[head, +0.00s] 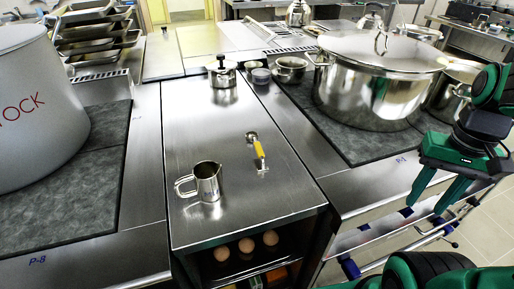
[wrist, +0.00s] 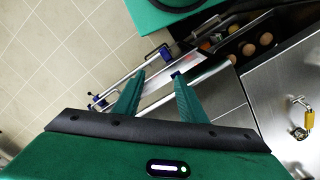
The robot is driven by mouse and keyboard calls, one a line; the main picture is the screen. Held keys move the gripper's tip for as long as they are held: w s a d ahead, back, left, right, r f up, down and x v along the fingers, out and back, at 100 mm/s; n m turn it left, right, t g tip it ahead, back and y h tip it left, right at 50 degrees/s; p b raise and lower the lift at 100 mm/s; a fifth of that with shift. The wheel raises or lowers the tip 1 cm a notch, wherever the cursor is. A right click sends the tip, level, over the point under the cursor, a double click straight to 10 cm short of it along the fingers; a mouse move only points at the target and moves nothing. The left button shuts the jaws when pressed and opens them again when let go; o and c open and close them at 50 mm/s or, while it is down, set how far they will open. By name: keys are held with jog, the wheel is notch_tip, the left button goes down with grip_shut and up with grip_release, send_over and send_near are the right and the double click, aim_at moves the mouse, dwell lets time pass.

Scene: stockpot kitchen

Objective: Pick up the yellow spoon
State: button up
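The yellow-handled spoon (head: 258,149) lies on the steel counter (head: 225,120) in the head view, with its metal bowl at the far end. In the wrist view a small yellow-and-metal item (wrist: 299,132), seemingly the spoon, shows at the right edge. My gripper (head: 437,200) is at the right in the head view, to the right of the counter and well apart from the spoon. Its two green fingers also show in the wrist view (wrist: 158,88), spread apart with nothing between them.
A steel pitcher (head: 205,181) stands left of the spoon. A small lidded pot (head: 222,72) stands at the back. A large stockpot (head: 375,85) sits right on the stove. Several eggs (head: 246,245) lie on the shelf below. The counter around the spoon is clear.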

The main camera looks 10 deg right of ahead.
jog(key=w+a+r+n+t, duration=0.1)
jog(key=w+a+r+n, duration=0.15)
jog(key=w, duration=0.65)
jog(key=n+t, duration=0.4)
jog(key=n, duration=0.1)
send_near(258, 145)
jog(key=x, duration=0.4)
jog(key=shift+w+d+f, duration=0.25)
jog(key=shift+f, duration=0.1)
jog(key=shift+y, duration=0.3)
jog(key=shift+x, duration=2.8)
jog(key=shift+a, duration=0.15)
grip_shut()
